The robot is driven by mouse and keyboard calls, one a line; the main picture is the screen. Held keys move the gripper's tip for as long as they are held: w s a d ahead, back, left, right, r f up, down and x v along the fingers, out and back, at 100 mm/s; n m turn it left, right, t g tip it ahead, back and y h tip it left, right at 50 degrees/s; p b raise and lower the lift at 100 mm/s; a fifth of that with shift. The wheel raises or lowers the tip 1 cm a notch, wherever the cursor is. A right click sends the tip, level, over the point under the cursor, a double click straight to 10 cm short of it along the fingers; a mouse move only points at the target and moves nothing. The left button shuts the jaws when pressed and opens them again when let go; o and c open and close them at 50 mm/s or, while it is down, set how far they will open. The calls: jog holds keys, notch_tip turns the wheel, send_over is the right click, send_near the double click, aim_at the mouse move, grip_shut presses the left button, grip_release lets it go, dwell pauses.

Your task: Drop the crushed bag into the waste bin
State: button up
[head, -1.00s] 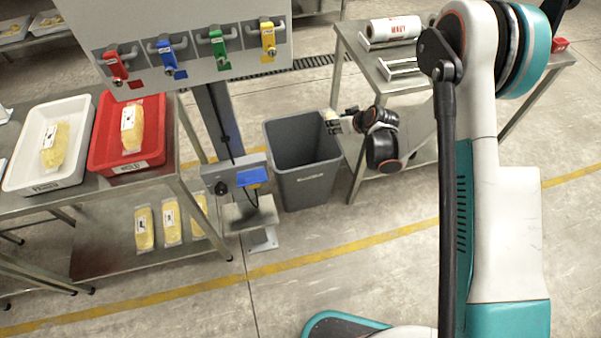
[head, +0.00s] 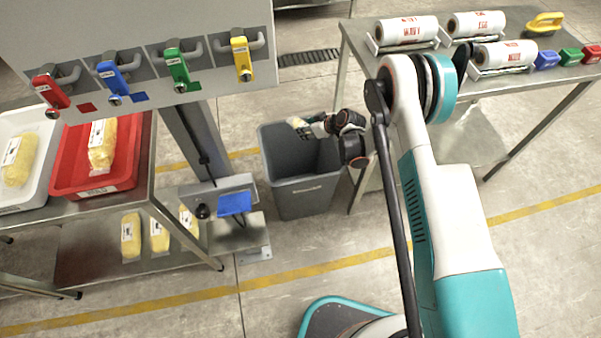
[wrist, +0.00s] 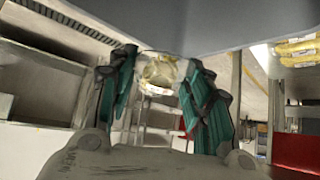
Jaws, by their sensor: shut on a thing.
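The crushed bag (wrist: 160,73), clear with pale yellow contents, is held between the two fingers of my gripper (wrist: 160,92) in the wrist view. In the head view the bag (head: 297,122) shows small at the tip of my gripper (head: 310,124). My gripper is shut on it and points left over the mouth of the grey waste bin (head: 300,196). The bin stands upright on the floor. From this angle I cannot tell whether the bag is above the rim or slightly below it.
A steel table (head: 357,38) with label rolls stands right of the bin. A panel with coloured handles (head: 180,70) and a post with a blue pad (head: 235,203) stand left. A red tray (head: 128,183) and a white tray (head: 30,207) with yellow bags lie farther left.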

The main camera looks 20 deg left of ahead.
notch_tip(320, 180, down, 6)
jog(key=shift+r+b, duration=0.1)
jog(key=shift+b, duration=0.9)
jog(key=o, duration=1.2)
jog(key=shift+c, duration=0.2)
jog(key=v, duration=1.2)
